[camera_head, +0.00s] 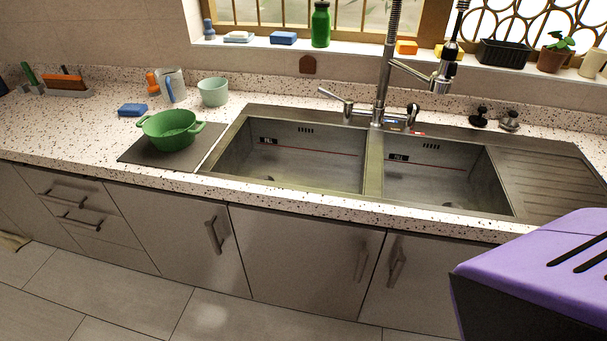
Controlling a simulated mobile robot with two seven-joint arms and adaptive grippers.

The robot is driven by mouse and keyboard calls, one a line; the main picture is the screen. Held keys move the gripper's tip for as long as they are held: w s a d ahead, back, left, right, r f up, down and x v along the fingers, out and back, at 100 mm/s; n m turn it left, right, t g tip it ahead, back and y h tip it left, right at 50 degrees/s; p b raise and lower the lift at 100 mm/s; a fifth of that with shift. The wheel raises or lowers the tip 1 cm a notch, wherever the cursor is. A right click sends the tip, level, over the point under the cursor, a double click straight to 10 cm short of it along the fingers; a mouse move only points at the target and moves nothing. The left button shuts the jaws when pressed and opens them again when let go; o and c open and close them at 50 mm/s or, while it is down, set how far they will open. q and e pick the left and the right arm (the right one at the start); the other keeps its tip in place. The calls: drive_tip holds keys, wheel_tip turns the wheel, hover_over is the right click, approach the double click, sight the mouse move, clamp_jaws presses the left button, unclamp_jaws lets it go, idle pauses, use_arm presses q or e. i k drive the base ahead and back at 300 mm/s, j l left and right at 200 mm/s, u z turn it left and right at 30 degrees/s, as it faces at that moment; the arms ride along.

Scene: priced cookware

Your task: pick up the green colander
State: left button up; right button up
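The green colander (172,130) is a round, two-handled vessel. It stands upright on a dark flat mat (140,152) on the speckled counter, to the left of the sink. Its handles stick out to the left and right. Neither of my grippers shows in the head view, so nothing is seen touching the colander.
A double steel sink (310,155) with a tall faucet (382,70) lies to the right of the colander. Behind the colander are a pale green bowl (213,92), a pitcher (172,84) and a blue sponge (132,110). A purple-topped object (545,265) fills the lower right.

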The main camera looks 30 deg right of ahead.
sight(173, 130)
drive_tip(key=i+j+z, duration=0.25)
drive_tip(key=i+j, duration=0.85)
drive_tip(key=j+z, duration=0.1)
drive_tip(key=z, duration=0.8)
drive_tip(key=i+j, duration=0.05)
